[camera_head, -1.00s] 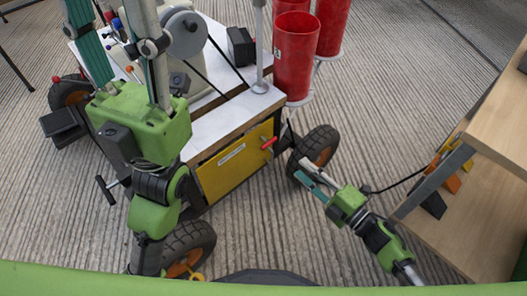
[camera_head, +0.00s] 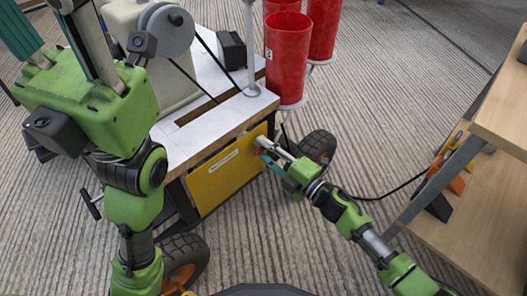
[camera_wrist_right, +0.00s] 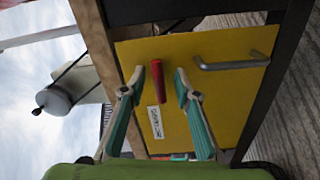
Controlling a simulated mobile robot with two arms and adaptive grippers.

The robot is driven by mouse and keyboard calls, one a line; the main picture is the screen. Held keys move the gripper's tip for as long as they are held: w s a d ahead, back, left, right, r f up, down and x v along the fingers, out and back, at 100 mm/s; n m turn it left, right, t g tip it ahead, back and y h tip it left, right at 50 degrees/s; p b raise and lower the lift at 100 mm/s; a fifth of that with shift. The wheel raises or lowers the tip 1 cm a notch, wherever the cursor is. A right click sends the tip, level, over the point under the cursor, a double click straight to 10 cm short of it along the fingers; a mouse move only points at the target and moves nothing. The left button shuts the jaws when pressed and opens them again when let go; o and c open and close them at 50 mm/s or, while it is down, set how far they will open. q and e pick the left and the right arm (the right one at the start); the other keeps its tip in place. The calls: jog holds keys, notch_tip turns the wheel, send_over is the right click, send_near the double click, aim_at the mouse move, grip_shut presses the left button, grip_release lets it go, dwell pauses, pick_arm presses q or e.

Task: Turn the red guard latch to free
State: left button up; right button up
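The red guard latch (camera_wrist_right: 158,80) is a short red handle on the yellow panel (camera_wrist_right: 215,95) of the cart. In the wrist view it lies between the two fingertips of my right gripper (camera_wrist_right: 159,74), with a visible gap on each side. In the head view my right gripper (camera_head: 262,147) is at the right end of the yellow panel (camera_head: 225,178) and mostly hides the latch. My left gripper (camera_head: 55,45) is large at the upper left, its fingers spread apart and its tips cut off by the top edge.
A metal handle (camera_wrist_right: 232,63) and a white label (camera_wrist_right: 156,122) are on the panel. Red cups (camera_head: 288,60) stand above the cart's right side, near a wheel (camera_head: 318,147). A wooden shelf unit (camera_head: 470,220) stands at the right. Ribbed floor lies between.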

jog(key=shift+w+a, duration=0.15)
jog(key=shift+w, duration=0.05)
